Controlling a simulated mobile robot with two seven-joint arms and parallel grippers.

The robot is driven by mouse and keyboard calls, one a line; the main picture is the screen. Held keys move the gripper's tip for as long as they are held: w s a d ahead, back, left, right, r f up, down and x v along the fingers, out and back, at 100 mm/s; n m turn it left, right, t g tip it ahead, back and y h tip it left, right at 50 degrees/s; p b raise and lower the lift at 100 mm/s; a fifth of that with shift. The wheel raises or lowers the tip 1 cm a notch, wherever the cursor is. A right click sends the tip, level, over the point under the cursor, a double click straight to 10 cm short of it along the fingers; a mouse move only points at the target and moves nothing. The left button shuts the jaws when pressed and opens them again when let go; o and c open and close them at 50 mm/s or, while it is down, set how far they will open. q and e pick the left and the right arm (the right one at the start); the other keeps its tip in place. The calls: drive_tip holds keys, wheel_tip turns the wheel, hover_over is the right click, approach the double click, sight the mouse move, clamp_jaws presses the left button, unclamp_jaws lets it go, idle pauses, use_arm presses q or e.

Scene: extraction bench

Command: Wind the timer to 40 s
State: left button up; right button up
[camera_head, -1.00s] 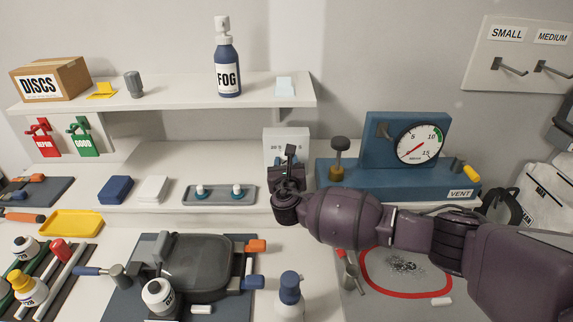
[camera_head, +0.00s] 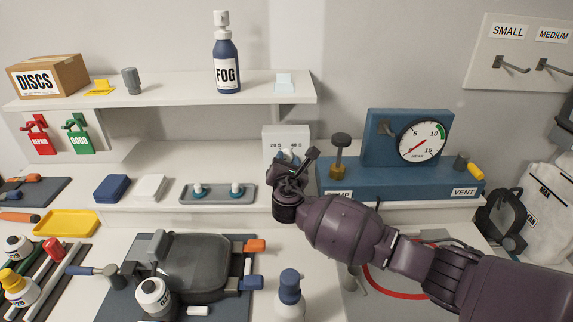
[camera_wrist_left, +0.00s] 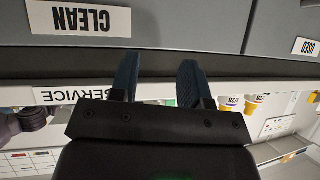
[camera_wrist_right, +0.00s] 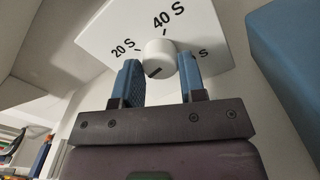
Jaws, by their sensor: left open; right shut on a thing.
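The timer is a white box (camera_head: 286,134) on the back ledge, partly behind my right gripper (camera_head: 296,160) in the head view. In the right wrist view its white face (camera_wrist_right: 100,42) shows 20 S, 40 S and a third label partly covered by a finger. My right gripper (camera_wrist_right: 160,80) is shut on the round white timer knob (camera_wrist_right: 160,54), one blue finger on each side. The knob's dark mark points to the lower left in that view, away from the 40 S tick. My left gripper (camera_wrist_left: 158,80) is open and empty, outside the head view.
A blue gauge stand (camera_head: 385,180) with a brass-stemmed knob (camera_head: 340,153) stands close to the right of the timer. A tray with two small fittings (camera_head: 200,199) lies to its left. A spray bottle (camera_head: 289,293) stands in front. The left wrist view shows a CLEAN label (camera_wrist_left: 78,18).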

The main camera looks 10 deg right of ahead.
idle(0.3)
drive_tip(key=o, duration=0.9)
drive_tip(key=s, duration=0.3)
drive_tip(key=s+a, duration=0.1)
drive_tip(key=s, duration=0.3)
drive_tip(key=s+a, duration=0.1)
drive_tip(key=s, duration=0.2)
drive_tip(key=shift+s+a, duration=0.1)
drive_tip(key=shift+s, duration=0.25)
